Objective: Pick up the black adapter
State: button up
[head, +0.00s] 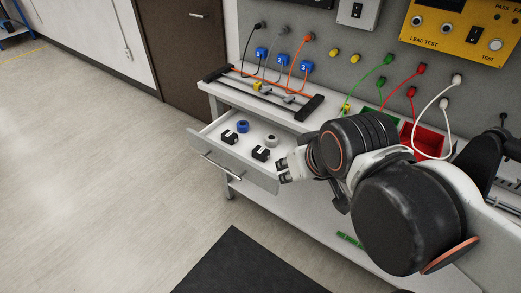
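Two small black notched pieces lie in the open drawer (203,141). One black piece (229,137) is at the left, and the other black piece (261,154) is nearer my gripper; I cannot tell which is the adapter. A blue ring (243,126) and a grey round piece (272,140) lie behind them. My gripper (282,171) is over the drawer's right end, just right of the nearer black piece and apart from it. Its two dark fingertips appear separated, with nothing seen between them. My arm hides the drawer's right side.
The drawer front has a metal handle (221,167). A black-ended rack (262,93) stands on the bench above the drawer. A red bin (425,139) and a panel with hanging cables are behind my arm. The floor at left is clear; a dark mat (245,265) lies in front.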

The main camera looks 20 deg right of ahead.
aim_at(229, 137)
jog(key=i+j+z, duration=0.15)
jog(key=j+z, duration=0.15)
jog(key=z, duration=0.15)
jog(key=j+z, duration=0.4)
jog(key=i+j+z, duration=0.25)
jog(key=j, duration=1.05)
jog(key=j+z, duration=0.25)
jog(key=j, duration=2.5)
